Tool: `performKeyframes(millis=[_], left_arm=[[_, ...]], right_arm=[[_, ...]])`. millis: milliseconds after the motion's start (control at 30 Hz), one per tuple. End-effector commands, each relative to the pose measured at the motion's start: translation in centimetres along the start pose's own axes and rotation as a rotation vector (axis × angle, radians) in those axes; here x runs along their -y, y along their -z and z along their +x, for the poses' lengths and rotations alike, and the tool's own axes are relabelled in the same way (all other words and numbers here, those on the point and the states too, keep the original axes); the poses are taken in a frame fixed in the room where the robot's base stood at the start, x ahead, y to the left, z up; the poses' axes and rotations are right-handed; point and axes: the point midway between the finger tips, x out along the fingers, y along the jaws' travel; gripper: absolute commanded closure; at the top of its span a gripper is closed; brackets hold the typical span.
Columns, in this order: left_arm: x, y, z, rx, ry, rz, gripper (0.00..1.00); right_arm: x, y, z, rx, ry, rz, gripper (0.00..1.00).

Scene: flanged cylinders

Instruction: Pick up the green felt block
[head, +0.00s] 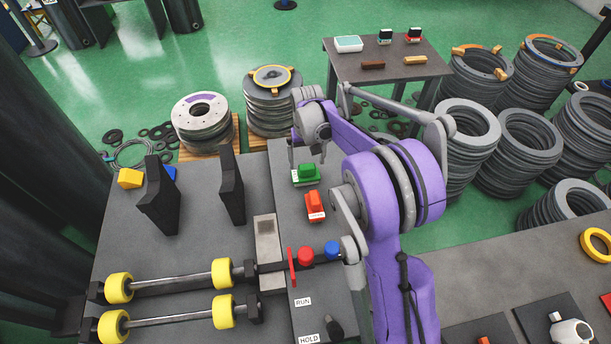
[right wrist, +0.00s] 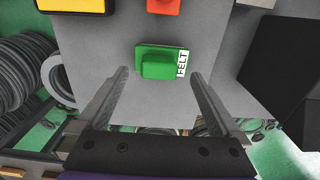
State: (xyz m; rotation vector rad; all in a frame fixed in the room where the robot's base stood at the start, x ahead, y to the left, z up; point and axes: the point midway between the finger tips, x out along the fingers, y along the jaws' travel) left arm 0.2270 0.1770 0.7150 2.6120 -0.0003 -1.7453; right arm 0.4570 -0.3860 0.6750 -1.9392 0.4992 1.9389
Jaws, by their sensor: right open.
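The green felt block (head: 306,173) sits on the grey table near its far edge, with a white label on its front. In the right wrist view the green felt block (right wrist: 157,62) lies flat, and the label reads FELT. My right gripper (head: 307,158) hangs over it, open and empty. In the right wrist view the fingertips of my right gripper (right wrist: 159,76) point at the block, one toward each side, with gaps. I cannot tell the exact height above it. My left gripper is not in view.
A red block (head: 314,206) sits just nearer than the green one. Black uprights (head: 231,186) stand to the left. A shaft with yellow rollers (head: 223,273) and red and blue knobs (head: 332,249) lies nearer. Ring stacks (head: 203,122) stand beyond the table.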

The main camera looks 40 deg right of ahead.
Motion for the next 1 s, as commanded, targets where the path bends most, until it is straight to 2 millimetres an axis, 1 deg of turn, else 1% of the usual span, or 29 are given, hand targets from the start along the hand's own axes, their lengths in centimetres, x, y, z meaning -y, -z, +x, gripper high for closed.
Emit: performKeyframes(millis=[33, 100, 200, 300, 467, 500, 667, 700, 867, 900, 967, 1000], left_arm=[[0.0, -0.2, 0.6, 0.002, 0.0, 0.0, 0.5], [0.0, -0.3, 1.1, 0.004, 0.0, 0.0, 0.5], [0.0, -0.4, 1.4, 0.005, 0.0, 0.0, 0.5], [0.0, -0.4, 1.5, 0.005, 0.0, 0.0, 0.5], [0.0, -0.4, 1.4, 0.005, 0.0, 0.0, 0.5], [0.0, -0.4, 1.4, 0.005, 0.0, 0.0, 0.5], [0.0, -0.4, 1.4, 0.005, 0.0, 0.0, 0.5], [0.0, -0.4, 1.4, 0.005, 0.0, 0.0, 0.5], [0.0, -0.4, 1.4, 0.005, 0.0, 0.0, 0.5], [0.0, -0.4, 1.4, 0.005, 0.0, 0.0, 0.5], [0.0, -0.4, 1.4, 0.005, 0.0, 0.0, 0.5], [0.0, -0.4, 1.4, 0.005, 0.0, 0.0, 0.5]], right_arm=[[-0.1, 0.1, 1.1, 0.001, 0.0, 0.0, 0.0], [-0.1, 0.3, 2.3, 0.001, -0.001, 0.0, 0.0], [-0.1, 0.2, 3.6, 0.0, 0.0, 0.0, 0.0], [-0.1, 0.2, 4.0, 0.0, 0.0, 0.0, 0.0], [-0.1, 0.2, 3.9, 0.0, 0.0, 0.0, 0.0], [-0.1, 0.2, 3.9, -0.001, 0.0, 0.0, 0.07], [-0.1, 0.2, 3.9, 0.0, 0.0, 0.0, 0.36], [-0.1, 0.2, 3.9, 0.0, 0.0, 0.0, 0.43], [-0.1, 0.2, 3.9, 0.0, 0.0, 0.0, 0.72], [-0.1, 0.2, 3.9, 0.0, 0.0, 0.0, 0.79], [-0.1, 0.2, 3.9, 0.0, 0.0, 0.0, 0.9], [-0.1, 0.2, 3.9, 0.0, 0.0, 0.0, 0.97]])
